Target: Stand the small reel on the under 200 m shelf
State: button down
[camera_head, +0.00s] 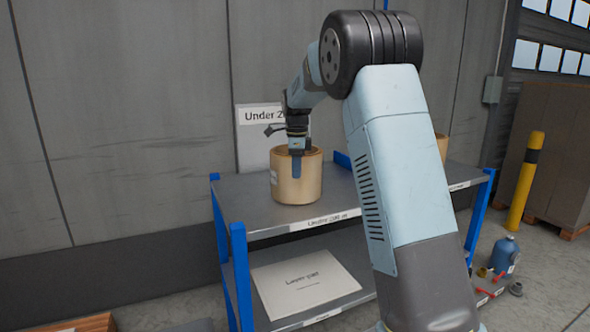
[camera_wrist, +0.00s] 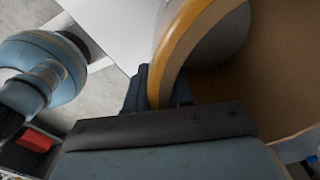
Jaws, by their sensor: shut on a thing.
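A tan reel (camera_head: 296,178) stands upright on the upper deck of the blue-posted shelf (camera_head: 240,200), at its left end. My gripper (camera_head: 296,165) comes down from above and is shut on the reel's near wall, with one finger showing on the outside. In the wrist view the reel's curved rim and hollow inside (camera_wrist: 275,60) fill the upper right, and my gripper (camera_wrist: 155,95) is across its wall. A sign (camera_head: 258,116) reading "Under 2..." stands behind the reel, its end hidden by my arm. Whether the reel bears fully on the deck is hard to tell.
Another tan reel (camera_head: 442,146) shows partly behind my arm at the shelf's right. A layer pad (camera_head: 304,282) lies on the lower deck. A yellow post (camera_head: 525,180), stacked cartons (camera_head: 560,150) and a blue bottle (camera_head: 504,254) are at right.

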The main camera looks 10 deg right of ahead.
jog(key=shift+r, duration=0.1)
jog(key=c, duration=1)
grip_release()
